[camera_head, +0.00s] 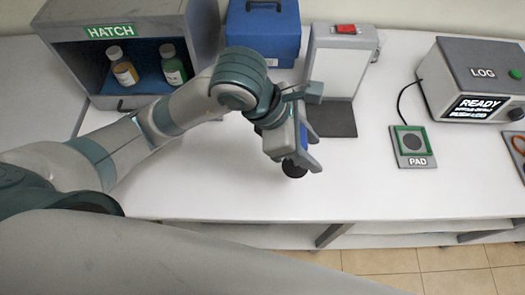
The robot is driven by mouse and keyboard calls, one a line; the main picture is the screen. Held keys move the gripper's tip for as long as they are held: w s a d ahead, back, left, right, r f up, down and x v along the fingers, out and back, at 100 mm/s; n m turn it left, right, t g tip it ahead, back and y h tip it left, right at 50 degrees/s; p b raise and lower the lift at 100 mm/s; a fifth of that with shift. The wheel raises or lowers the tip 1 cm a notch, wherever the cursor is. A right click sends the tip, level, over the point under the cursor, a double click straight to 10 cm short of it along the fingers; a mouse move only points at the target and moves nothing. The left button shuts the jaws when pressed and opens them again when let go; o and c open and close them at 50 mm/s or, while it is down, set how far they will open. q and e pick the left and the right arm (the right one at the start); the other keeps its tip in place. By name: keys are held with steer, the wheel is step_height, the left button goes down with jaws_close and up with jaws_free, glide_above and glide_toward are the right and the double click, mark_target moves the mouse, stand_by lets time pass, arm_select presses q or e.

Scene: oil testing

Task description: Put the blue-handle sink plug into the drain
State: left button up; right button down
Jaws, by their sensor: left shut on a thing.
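My left gripper (307,150) is over the front middle of the white counter, pointing down and toward the front. It is shut on the sink plug (294,168). The plug's blue handle (304,137) shows between the fingers, and its dark round end hangs below the fingertips. I cannot tell whether the dark end touches the counter. No drain can be made out; the arm and gripper hide part of the counter. My right gripper is not in view.
A grey HATCH cabinet (110,32) with two bottles stands at the back left. A blue box (283,35) and a white stand with a red switch (346,28) are behind the gripper. At right are a green-framed PAD (414,160) and a LOG device (482,73).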

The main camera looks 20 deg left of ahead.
arm_select(q)
steer(key=w+a+f+p, duration=0.4)
steer(key=a+f, duration=0.2)
steer(key=a, duration=0.4)
steer(key=shift+a+f+p, duration=0.15)
steer(key=shift+f+p, duration=0.15)
step_height(320, 180, down, 4)
steer(key=shift+p, duration=1.2)
